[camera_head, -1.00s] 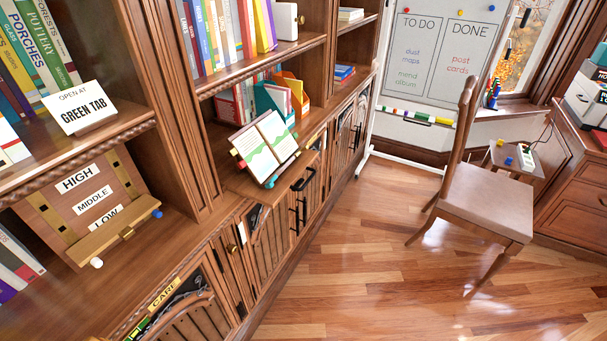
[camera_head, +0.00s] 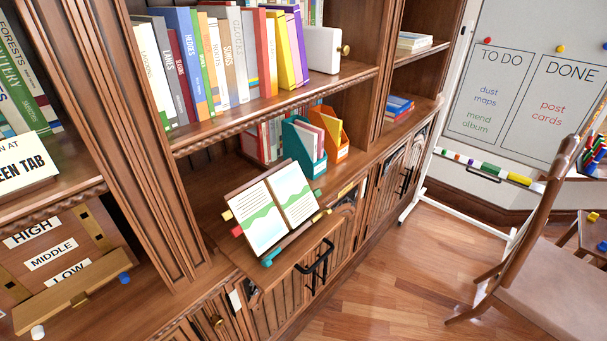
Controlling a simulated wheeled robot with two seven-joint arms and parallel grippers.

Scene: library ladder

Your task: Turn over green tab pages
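An open book (camera_head: 272,210) leans on a stand on a pull-out ledge (camera_head: 300,250) of the bookcase. Its two visible pages have text lines and a green wavy picture. A pale yellow tab (camera_head: 227,215) and a red tab (camera_head: 237,231) stick out from its left edge. A white card (camera_head: 24,163), partly cut off at the left, reads "EEN TAB". Neither of my grippers is in view.
Black handles (camera_head: 318,262) stick out below the ledge. Teal (camera_head: 303,145) and orange (camera_head: 329,133) file holders stand behind the book. A wooden chair (camera_head: 545,255) and a whiteboard (camera_head: 525,85) are at the right. The floor (camera_head: 410,265) between bookcase and chair is clear.

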